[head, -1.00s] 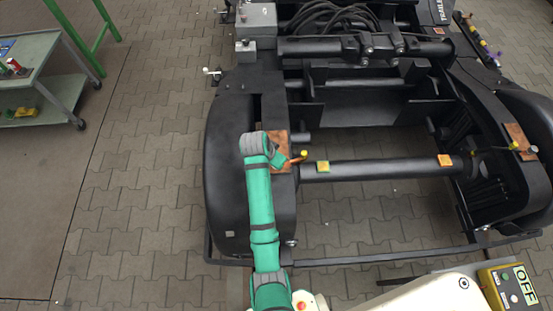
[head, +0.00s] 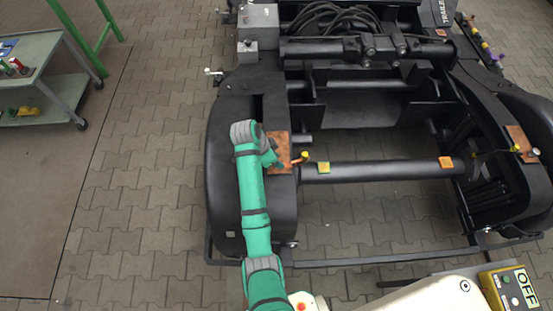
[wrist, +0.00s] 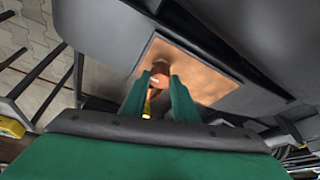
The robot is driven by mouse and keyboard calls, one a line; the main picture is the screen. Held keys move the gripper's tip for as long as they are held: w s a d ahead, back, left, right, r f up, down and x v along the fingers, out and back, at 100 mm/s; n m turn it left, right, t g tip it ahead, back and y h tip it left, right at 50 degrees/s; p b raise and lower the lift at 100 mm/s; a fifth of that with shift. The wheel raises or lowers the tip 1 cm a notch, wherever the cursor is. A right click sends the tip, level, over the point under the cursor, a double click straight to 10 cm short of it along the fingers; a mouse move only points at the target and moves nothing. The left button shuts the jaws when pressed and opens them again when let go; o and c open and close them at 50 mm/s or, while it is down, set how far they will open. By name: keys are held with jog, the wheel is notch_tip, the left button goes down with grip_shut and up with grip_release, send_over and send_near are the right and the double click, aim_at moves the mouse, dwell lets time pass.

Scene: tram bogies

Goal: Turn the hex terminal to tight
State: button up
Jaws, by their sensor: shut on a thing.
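The hex terminal (wrist: 159,72) is a small reddish-copper piece on a flat copper plate (wrist: 205,72) in the wrist view. My gripper (wrist: 160,82) has its two green fingers around it, shut on it. A yellow part shows between the fingers, below the terminal. In the head view the copper plate (head: 279,158) lies on the left side beam of the black bogie, and my gripper (head: 279,166) is at its right part. The terminal itself is hidden there by my arm and fingers. An orange lead with a yellow end (head: 304,155) sticks out to the right of my gripper.
The black bogie frame (head: 360,120) fills the middle and right. A cross tube (head: 385,170) carries two small coloured plates. A second copper plate (head: 519,142) is on the right beam. A tool cart (head: 40,85) stands far left. An OFF box (head: 510,290) is at lower right.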

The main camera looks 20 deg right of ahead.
jog(key=shift+a, duration=0.1)
jog(key=o, duration=1.1)
jog(key=shift+c, duration=0.2)
jog(key=v, duration=1)
jog(key=shift+r, duration=0.35)
jog(key=shift+a, duration=0.1)
